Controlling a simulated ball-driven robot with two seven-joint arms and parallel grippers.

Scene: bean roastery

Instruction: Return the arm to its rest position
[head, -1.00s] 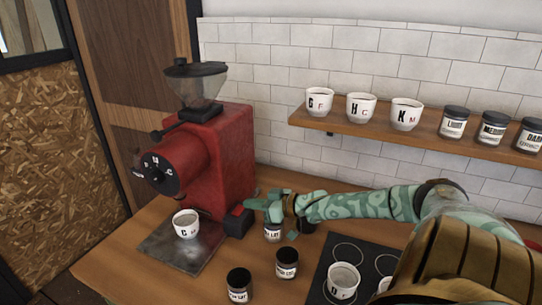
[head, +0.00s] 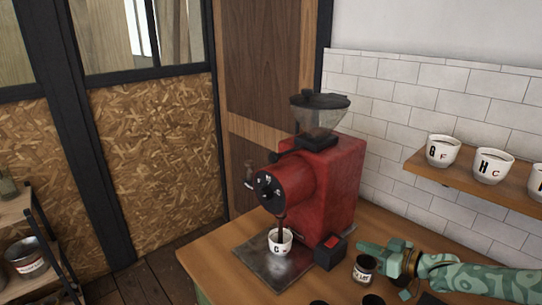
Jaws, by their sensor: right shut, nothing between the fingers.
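My right arm comes in from the right edge, low in the head view. Its green-patterned right gripper (head: 376,252) is shut and empty, just right of the small black-and-red switch block (head: 331,250) at the base of the red grinder (head: 318,180). I cannot tell whether it touches the block. A small dark jar (head: 364,268) stands below the gripper, partly covered by it. A white cup (head: 280,242) stands under the grinder's front on a metal plate (head: 262,262). A dark brown streak runs from the grinder down to the cup. My left gripper is not in view.
A wall shelf (head: 470,181) with white lettered cups is at the right. More dark jars show at the bottom edge of the wooden counter (head: 216,252). A rack (head: 38,240) with a metal tin stands at the far left. Open floor lies between rack and counter.

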